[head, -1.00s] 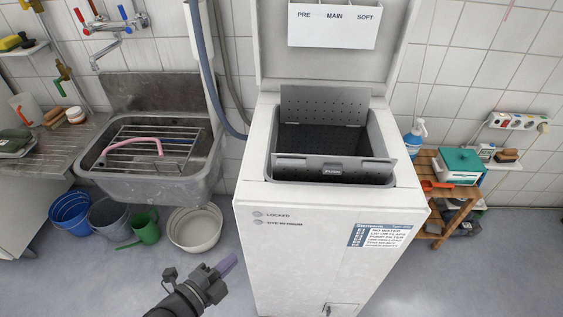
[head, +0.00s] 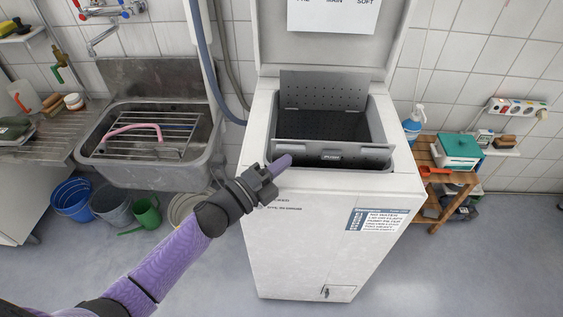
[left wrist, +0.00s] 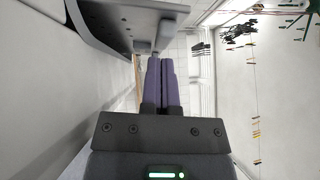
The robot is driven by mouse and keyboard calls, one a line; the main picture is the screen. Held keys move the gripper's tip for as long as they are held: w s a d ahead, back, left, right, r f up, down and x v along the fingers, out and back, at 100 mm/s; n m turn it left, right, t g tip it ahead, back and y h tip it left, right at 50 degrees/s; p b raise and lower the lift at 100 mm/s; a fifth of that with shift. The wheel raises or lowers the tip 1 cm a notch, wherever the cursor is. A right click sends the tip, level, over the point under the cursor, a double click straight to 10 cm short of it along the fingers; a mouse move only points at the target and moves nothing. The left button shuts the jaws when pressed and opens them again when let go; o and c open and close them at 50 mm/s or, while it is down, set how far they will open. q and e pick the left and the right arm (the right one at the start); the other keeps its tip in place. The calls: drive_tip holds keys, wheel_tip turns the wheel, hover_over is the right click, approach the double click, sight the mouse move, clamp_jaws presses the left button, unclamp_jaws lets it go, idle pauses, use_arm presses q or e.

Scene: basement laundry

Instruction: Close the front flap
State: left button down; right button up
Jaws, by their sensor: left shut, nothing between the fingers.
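The front flap (head: 352,156) is a grey metal flap at the front of the open drum of the white top-loading washer (head: 310,235). It stands raised, with a small push label (head: 331,155) in its middle. The rear flap (head: 322,90), perforated, also stands up at the back of the opening. My left gripper (head: 283,162) is shut and empty, its purple fingers at the left part of the front flap; I cannot tell if they touch. In the left wrist view the shut fingers (left wrist: 160,75) point along beside a grey metal part (left wrist: 125,18). My right gripper is out of view.
The washer's lid (head: 330,45) stands open behind the drum. A metal sink (head: 150,150) with a rack is at left, with buckets (head: 72,198) and a green watering can (head: 147,213) below. A wooden shelf (head: 440,185) stands at right.

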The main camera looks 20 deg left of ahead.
use_arm(q)
drive_tip(key=shift+w+a+r, duration=0.1)
drive_tip(key=shift+w, duration=0.25)
